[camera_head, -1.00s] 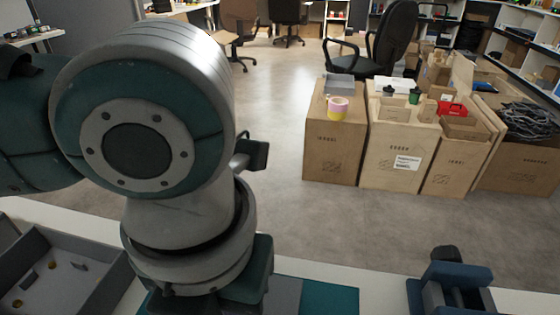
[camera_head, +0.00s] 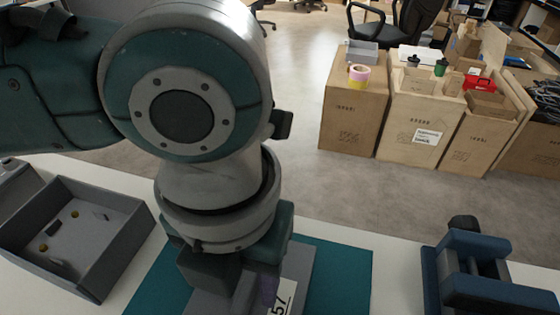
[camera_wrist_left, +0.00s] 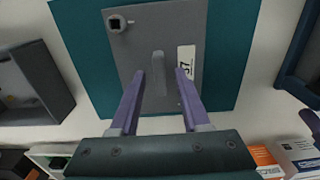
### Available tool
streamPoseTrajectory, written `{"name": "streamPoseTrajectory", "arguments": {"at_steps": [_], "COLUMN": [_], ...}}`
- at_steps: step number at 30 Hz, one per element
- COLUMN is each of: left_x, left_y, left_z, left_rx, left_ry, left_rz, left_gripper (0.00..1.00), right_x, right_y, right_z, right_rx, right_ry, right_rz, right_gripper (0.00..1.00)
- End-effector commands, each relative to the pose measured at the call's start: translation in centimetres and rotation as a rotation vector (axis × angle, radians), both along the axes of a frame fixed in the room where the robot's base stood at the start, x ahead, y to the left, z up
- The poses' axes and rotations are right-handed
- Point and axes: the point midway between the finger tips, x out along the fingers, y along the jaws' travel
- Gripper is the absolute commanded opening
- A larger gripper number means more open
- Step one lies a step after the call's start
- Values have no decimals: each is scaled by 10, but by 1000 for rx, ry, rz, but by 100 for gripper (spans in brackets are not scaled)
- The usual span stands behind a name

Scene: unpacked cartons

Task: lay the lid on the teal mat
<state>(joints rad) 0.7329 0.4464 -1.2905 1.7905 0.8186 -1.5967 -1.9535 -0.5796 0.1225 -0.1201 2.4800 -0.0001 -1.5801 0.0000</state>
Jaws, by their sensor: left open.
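The lid is a flat grey plate with a raised handle, a small knob near one corner and a white label; it shows in the left wrist view (camera_wrist_left: 185,30) and partly in the head view (camera_head: 306,262). It lies over the teal mat (camera_head: 345,275), which also shows around it in the left wrist view (camera_wrist_left: 232,60). My left gripper (camera_wrist_left: 160,74) is open, with its purple fingers on either side of the lid's handle (camera_wrist_left: 158,65). Whether they touch it I cannot tell. In the head view my arm hides much of the lid. My right gripper is not in view.
A grey open tray (camera_head: 80,235) with small parts stands left of the mat. A dark blue vise-like fixture (camera_head: 470,275) stands to the right. White table shows between them and the mat. Cartons (camera_head: 405,115) stand on the floor beyond the table.

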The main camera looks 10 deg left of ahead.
Motion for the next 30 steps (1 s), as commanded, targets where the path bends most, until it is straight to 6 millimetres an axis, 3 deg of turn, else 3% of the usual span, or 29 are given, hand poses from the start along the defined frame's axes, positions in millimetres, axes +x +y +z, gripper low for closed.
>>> {"name": "streamPoseTrajectory", "arguments": {"at_steps": [5, 12, 18, 25, 30], "left_x": [1, 1, 1, -5, -19], "left_y": [0, 0, 0, -11, -44], "left_z": [22, 78, 111, 120, 112], "left_rx": [-2, -2, -1, -45, -224], "left_ry": [-2, -4, -3, 2, 18], "left_rz": [0, 0, 0, 69, 413], "left_gripper": [46, 46, 46, 46, 46], "right_x": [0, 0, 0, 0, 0], "right_y": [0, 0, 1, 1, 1], "right_z": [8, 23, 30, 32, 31], "right_rx": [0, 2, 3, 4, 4], "right_ry": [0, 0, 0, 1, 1], "right_rz": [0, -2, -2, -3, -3], "right_gripper": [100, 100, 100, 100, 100]}}
